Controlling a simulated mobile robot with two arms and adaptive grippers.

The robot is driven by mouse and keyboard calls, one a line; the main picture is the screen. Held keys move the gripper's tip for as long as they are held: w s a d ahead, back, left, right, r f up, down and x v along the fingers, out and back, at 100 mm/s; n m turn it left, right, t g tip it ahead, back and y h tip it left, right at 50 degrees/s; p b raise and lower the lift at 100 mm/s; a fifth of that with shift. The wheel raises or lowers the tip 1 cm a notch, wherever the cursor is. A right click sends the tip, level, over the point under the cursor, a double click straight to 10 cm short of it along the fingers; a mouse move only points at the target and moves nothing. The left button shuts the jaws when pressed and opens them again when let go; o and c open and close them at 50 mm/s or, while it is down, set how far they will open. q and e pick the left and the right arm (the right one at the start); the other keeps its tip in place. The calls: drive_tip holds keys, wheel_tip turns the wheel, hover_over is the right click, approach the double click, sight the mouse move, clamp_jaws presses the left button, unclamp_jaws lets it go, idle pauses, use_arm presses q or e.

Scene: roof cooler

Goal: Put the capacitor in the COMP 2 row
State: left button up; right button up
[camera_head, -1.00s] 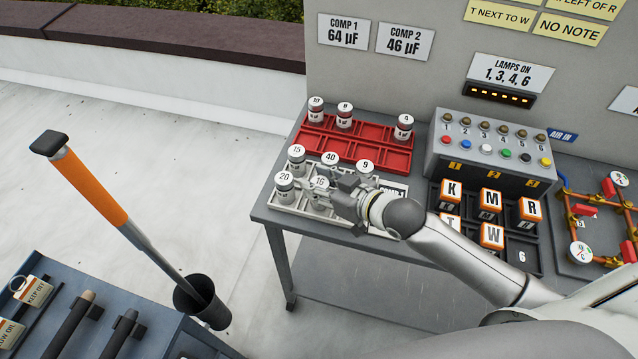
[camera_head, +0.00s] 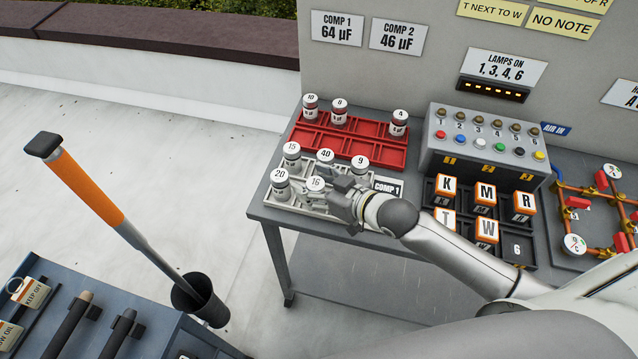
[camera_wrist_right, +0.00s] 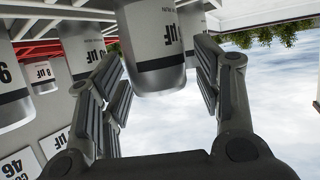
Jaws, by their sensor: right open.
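The capacitor numbered 16 (camera_head: 315,184) stands in the front part of the pale grey rack (camera_head: 300,207). My right gripper (camera_head: 326,192) is at it, low over the rack. In the right wrist view, a grey capacitor with a black-banded label (camera_wrist_right: 155,50) stands between the open fingers (camera_wrist_right: 158,75), with gaps visible on both sides. Capacitors 20 (camera_head: 280,182), 15 (camera_head: 291,154), 40 (camera_head: 325,160) and 9 (camera_head: 359,168) stand around it. A COMP 1 label (camera_head: 388,187) sits at the rack's right. My gripper and arm hide the rack's front right; no COMP 2 row label shows there.
A red rack (camera_head: 350,143) behind holds capacitors 10, 8 and 4. Wall signs read COMP 1 64 µF (camera_head: 337,29) and COMP 2 46 µF (camera_head: 398,36). A lamp box (camera_head: 485,145) and letter cubes (camera_head: 485,197) stand to the right.

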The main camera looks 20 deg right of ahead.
drive_tip(key=b+v, duration=0.1)
drive_tip(key=v, duration=1.1)
idle(0.4)
